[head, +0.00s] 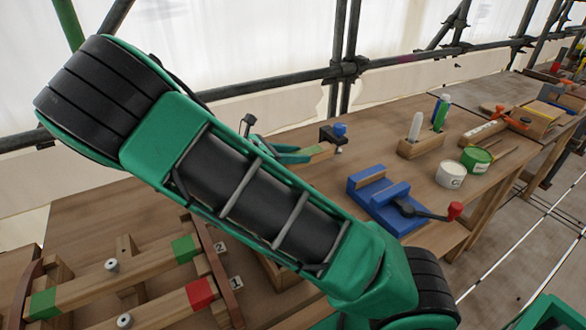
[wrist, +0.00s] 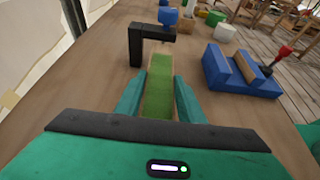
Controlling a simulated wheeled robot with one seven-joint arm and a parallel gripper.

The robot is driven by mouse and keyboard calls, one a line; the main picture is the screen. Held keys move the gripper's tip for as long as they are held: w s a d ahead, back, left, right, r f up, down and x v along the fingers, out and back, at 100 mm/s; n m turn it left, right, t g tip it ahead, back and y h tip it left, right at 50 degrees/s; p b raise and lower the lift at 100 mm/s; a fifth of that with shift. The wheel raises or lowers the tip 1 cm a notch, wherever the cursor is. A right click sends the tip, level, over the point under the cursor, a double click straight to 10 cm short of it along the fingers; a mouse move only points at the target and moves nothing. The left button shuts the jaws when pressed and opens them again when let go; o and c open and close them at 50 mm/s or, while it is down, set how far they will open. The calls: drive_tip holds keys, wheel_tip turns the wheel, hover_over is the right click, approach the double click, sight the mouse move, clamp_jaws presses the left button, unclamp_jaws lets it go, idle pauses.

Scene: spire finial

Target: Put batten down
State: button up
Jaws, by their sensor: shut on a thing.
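The batten (wrist: 160,75) is a short wooden strip with a green-painted section. My gripper (wrist: 159,97) is shut on its green part, one finger on each side. The batten's bare wooden end points away from me, at the foot of a black bracket with a blue knob (wrist: 140,45). I cannot tell whether it touches the bracket or the bench. In the head view, my gripper (head: 300,154) and the batten's end (head: 321,150) show beyond my arm, beside the black bracket (head: 333,138). My arm hides part of the bench.
A blue vise-like block (head: 385,200) with a red-knobbed lever stands to the right on the bench. A white tub (head: 451,174), a green tub (head: 476,159) and a wooden holder (head: 421,145) stand beyond. A wooden frame with red- and green-marked bars (head: 125,275) lies front left. Scaffold poles line the back.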

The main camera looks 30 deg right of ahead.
sight(295, 167)
drive_tip(key=shift+f, duration=2.45)
drive_tip(key=o, duration=1.2)
